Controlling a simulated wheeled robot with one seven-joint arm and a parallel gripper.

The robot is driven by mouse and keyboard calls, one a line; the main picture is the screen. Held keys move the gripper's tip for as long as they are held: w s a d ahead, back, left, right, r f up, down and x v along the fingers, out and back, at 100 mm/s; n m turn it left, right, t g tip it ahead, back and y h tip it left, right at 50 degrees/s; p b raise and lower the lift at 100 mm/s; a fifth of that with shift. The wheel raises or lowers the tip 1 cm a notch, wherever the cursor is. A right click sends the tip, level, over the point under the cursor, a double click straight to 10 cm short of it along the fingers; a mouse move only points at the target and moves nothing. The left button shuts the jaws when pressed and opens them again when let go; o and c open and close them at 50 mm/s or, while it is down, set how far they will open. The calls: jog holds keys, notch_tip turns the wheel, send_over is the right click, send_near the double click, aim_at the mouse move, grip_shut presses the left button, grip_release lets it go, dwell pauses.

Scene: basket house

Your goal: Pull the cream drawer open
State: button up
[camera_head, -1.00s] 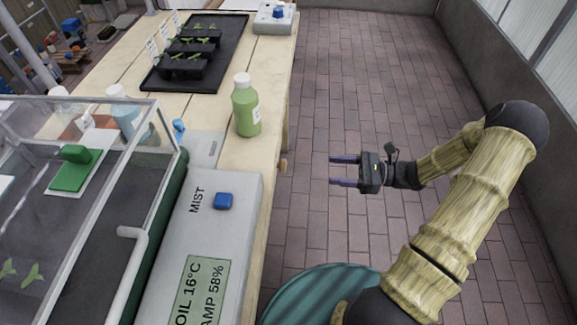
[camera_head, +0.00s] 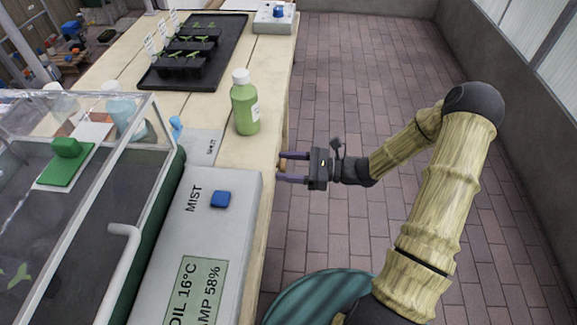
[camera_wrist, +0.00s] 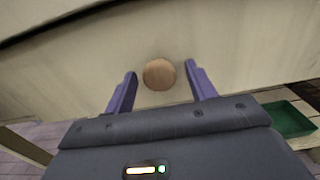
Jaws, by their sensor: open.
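The cream drawer front (camera_wrist: 70,75) fills much of the wrist view, with a round wooden knob (camera_wrist: 159,74) on it. In the head view the knob (camera_head: 281,166) shows at the bench's right edge, and the drawer front is hidden from above. My gripper (camera_head: 281,167) is open at the bench side, its two purple fingers around the knob. In the wrist view my gripper (camera_wrist: 160,90) has one finger on each side of the knob, with gaps between. How far the drawer sits out cannot be told.
On the bench (camera_head: 264,85) stand a green bottle (camera_head: 245,105), a grey mist panel (camera_head: 232,232) and a black seedling tray (camera_head: 225,60). A clear propagator case (camera_head: 160,120) is at left. A green bin (camera_wrist: 288,119) shows low right.

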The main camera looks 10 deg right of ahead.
jog(key=shift+c, duration=0.5)
grip_shut()
jog(key=shift+d, duration=0.15)
